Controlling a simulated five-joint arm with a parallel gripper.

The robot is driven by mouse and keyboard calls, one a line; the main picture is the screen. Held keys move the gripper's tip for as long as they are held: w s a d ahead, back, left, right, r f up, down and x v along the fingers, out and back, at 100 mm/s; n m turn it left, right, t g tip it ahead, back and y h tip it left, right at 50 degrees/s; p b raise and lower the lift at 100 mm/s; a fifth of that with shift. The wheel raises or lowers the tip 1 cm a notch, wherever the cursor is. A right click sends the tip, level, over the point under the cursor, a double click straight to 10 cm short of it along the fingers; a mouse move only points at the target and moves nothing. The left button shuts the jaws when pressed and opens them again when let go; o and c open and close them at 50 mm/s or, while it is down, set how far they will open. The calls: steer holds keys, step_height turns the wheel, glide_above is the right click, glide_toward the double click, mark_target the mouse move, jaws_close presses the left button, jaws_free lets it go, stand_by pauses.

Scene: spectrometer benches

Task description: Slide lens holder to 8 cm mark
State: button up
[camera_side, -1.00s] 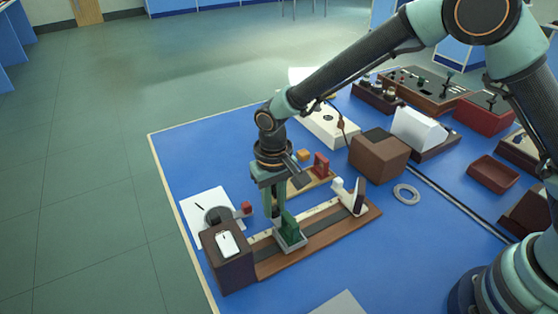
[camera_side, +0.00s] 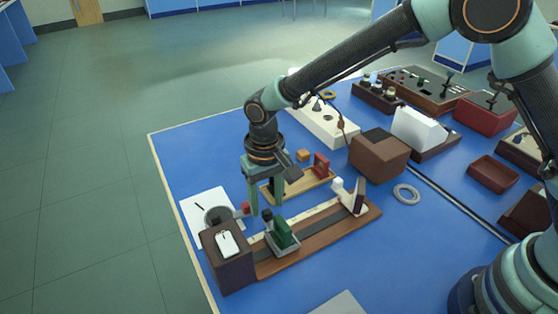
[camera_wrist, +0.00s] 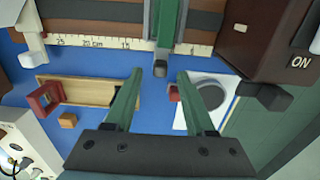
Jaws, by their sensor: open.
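The lens holder (camera_side: 283,234) is a green upright block on a grey carriage, sitting on the rail of a brown wooden bench (camera_side: 318,236). In the wrist view the green holder (camera_wrist: 166,24) crosses the white scale (camera_wrist: 105,42), and its dark grey knob (camera_wrist: 160,68) points toward me. The marks 25, 20 cm and 15 are readable left of it; the marks at the holder are hidden. My gripper (camera_side: 265,208) is open and empty, just behind the holder. In the wrist view my fingertips (camera_wrist: 160,74) lie on either side of the knob, apart from it.
A dark box with a white switch plate (camera_side: 228,244) stands at the bench's left end. A white screen piece (camera_side: 353,198) is at its right end. A small wooden tray with a red bracket (camera_side: 321,165) lies behind. A dark round object (camera_side: 217,215) sits on white paper.

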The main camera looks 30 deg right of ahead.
step_height(320, 180, up, 10)
stand_by(0.4)
steer(key=s+d+r+t, duration=0.2)
steer(key=s+d+r, duration=0.1)
steer(key=d, duration=0.5)
steer(key=s+d+r+t, duration=0.1)
steer(key=s+d+r, duration=0.2)
steer(key=d, duration=0.5)
steer(key=s+d+r+t, duration=0.2)
steer(key=s+d, duration=0.3)
steer(key=d, duration=0.3)
steer(key=shift+s+d+r+t, duration=0.25)
steer(key=shift+s+r+t, duration=0.05)
steer(key=shift+r, duration=0.55)
